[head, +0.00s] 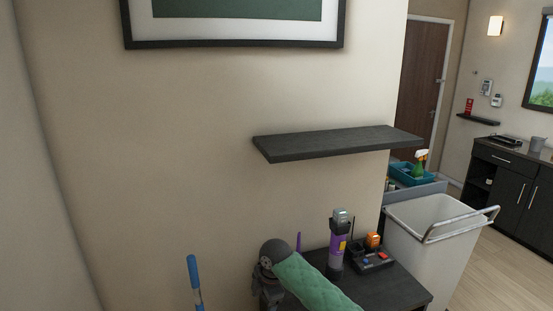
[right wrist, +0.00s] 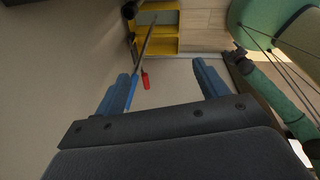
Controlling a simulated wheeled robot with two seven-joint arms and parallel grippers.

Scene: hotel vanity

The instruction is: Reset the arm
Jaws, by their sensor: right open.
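My right gripper (right wrist: 163,82) shows in the right wrist view. Its two blue fingers stand wide apart and hold nothing. A thin pole with a blue section (right wrist: 132,92) runs beyond the left finger; I cannot tell how far behind it is. No right fingertips can be made out in the head view. My left gripper is in neither view.
A dark wall shelf (head: 335,143) is empty. Below it, a dark cabinet top (head: 412,293) bears a purple-and-grey bottle (head: 338,250) and a small dark tray (head: 372,262). A white bin cart (head: 425,245) stands right. A blue handle (head: 194,275) rises at lower left.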

